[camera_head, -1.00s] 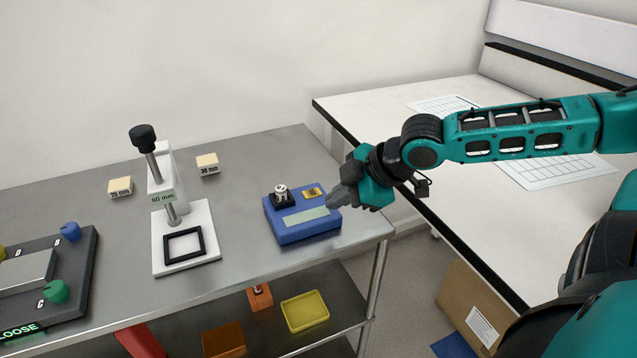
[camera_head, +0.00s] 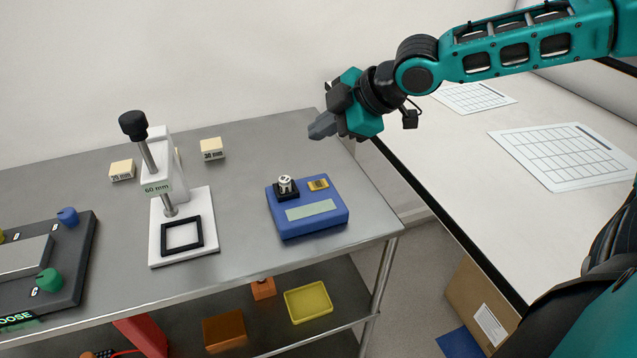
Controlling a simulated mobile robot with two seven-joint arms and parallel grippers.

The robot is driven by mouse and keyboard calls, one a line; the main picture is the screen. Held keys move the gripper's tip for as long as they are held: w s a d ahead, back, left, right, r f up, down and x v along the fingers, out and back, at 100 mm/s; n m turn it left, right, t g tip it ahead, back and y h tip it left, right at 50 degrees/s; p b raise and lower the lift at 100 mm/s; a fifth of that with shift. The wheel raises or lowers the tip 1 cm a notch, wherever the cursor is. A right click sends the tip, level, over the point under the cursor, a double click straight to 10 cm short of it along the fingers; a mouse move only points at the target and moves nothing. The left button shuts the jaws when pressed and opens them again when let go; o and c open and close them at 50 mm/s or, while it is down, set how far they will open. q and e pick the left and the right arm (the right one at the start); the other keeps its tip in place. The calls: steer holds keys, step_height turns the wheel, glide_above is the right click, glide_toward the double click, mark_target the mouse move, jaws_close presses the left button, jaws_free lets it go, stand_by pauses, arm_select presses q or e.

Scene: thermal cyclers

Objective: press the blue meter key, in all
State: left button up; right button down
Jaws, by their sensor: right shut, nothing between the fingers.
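The blue meter (camera_head: 312,224) sits on the steel table near its right end. On its top are a pale blank display strip (camera_head: 310,210), a yellow key or label (camera_head: 318,184) and a black socket holding a small white-and-silver cylinder (camera_head: 286,184). I cannot make out a separate blue key on it. My right gripper (camera_head: 318,130) is shut and empty, in the air behind and above the meter, apart from it, its fingers pointing left. My left gripper is not in view.
A white press (camera_head: 206,245) with a black knob and a "60 mm" label stands left of the meter. Two cream blocks (camera_head: 122,170) (camera_head: 212,148) lie behind it. A dark plate with coloured knobs (camera_head: 85,262) is at far left. A white bench (camera_head: 450,165) stands right.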

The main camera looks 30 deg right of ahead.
mark_target(322, 186)
step_height(322, 186, down, 4)
steer(key=b, duration=0.4)
steer(key=shift+f, duration=0.15)
step_height(322, 186, down, 2)
steer(key=b, duration=0.2)
steer(key=shift+b, duration=0.4)
steer(key=shift+f+b, duration=0.35)
steer(key=shift+f, duration=0.05)
steer(key=shift+f+b, duration=0.55)
steer(key=shift+f, duration=0.25)
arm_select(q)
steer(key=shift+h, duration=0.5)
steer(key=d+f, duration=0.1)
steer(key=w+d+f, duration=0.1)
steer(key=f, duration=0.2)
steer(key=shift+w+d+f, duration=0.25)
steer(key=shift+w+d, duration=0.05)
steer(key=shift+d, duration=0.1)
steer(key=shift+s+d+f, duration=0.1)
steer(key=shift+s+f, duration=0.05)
